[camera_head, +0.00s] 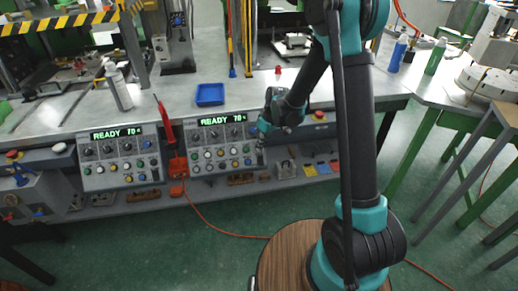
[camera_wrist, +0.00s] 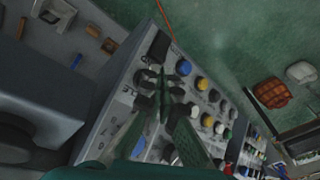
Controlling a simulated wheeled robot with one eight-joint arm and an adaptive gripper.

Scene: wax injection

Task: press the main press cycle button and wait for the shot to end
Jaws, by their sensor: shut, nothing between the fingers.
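The right control panel (camera_head: 222,145) has a green display reading "READY 70" above rows of coloured buttons and knobs. My gripper (camera_head: 262,150) is at the right end of this panel, fingers pointing down in front of its face. In the wrist view the closed, empty fingers (camera_wrist: 160,82) are over the panel (camera_wrist: 122,88) at one end of its button rows. Blue, yellow, white and green buttons (camera_wrist: 203,84) lie beside them. Which one is the main press cycle button cannot be told. Whether the fingertips touch a button is unclear; the fingers hide part of the panel.
A similar left panel (camera_head: 120,157), also reading "READY 70", stands beside a red-handled tool (camera_head: 166,122). A blue tray (camera_head: 210,94) and a spray bottle (camera_head: 118,87) are on the bench. Small items lie on the lower shelf (camera_head: 215,188). The green floor in front is mostly clear.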

